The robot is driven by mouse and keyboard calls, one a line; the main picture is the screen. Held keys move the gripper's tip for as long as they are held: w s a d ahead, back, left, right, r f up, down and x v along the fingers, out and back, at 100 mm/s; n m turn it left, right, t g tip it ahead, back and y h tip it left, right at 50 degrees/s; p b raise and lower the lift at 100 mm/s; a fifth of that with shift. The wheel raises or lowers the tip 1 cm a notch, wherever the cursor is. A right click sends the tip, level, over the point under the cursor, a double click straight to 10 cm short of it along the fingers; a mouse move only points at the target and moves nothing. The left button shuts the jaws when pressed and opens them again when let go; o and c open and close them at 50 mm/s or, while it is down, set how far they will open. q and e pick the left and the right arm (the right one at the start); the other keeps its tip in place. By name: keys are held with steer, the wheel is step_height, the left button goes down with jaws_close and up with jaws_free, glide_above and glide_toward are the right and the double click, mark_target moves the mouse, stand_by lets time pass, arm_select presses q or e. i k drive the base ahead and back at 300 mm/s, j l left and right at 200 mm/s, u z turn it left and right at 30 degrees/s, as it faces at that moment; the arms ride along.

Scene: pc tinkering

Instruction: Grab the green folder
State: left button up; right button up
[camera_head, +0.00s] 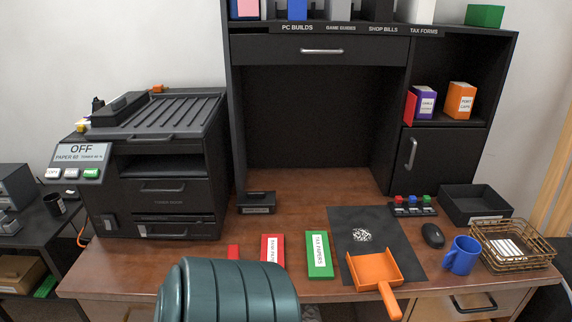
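A green folder (320,257) with a white label reading TAX PAPERS lies flat on the wooden desk (200,262), near its front edge and left of the dark mat. A red folder (272,249) with a white label lies to its left, with a gap between them. Neither of my grippers shows in the head view. Nothing covers the green folder.
A teal ribbed rounded object (228,292) stands at the desk's front, hiding part of the edge. An orange dustpan (375,270) lies on the mat (345,222). A blue mug (462,255), wire basket (512,244) and printer (165,190) flank the desk.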

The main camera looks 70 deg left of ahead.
mark_target(320, 266)
steer(key=k+u, duration=0.15)
steer(key=u, duration=1.8)
